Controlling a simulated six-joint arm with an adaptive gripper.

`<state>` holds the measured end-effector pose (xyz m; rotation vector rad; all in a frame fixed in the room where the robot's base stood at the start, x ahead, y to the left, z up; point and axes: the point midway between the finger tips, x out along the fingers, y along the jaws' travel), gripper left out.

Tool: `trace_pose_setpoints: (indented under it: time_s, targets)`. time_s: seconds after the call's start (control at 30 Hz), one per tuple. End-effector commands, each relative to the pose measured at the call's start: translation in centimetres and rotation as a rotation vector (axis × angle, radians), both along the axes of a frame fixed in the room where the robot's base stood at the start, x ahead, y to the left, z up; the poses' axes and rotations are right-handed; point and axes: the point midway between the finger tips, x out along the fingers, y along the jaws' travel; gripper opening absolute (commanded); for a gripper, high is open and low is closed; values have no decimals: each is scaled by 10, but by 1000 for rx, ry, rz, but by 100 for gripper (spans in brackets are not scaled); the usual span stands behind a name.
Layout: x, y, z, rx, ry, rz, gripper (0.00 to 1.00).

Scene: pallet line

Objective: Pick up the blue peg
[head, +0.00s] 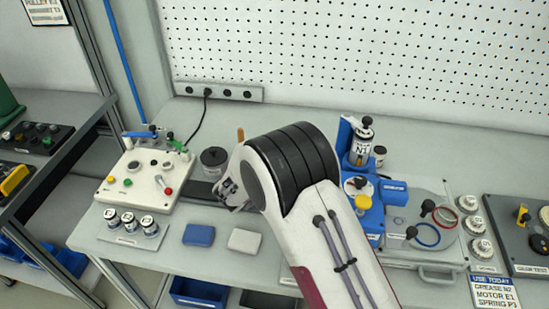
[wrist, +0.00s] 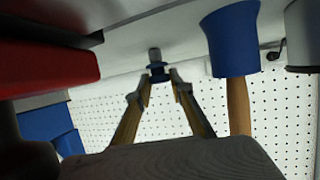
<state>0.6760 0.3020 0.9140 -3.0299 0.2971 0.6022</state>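The blue peg (wrist: 156,66) shows in the wrist view as a small dark blue piece with a grey end. It is at the far end of my two fingers, between or just beyond the tips. My gripper (wrist: 161,77) has its fingers apart on either side of it. I cannot tell whether either finger touches the peg. In the head view my own arm hides the fingertips and the peg.
A blue mallet head (wrist: 229,38) with a wooden handle is close to the right finger in the wrist view. A white control box (head: 147,182), a blue block (head: 199,235) and a white block (head: 244,241) are on the bench. A grey tray (head: 437,268) lies right of my arm.

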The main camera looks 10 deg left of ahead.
Motion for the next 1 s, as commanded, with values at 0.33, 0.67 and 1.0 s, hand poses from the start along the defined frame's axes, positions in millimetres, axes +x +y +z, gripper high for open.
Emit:
trace_pose_setpoints:
  time_s: [0.33, 0.67, 1.0]
  targets:
    - [0, 0, 0, 0, 0, 0, 0]
    - [0, 0, 17, 1, -1, 1, 0]
    - [1, 0, 62, 3, -4, 0, 0]
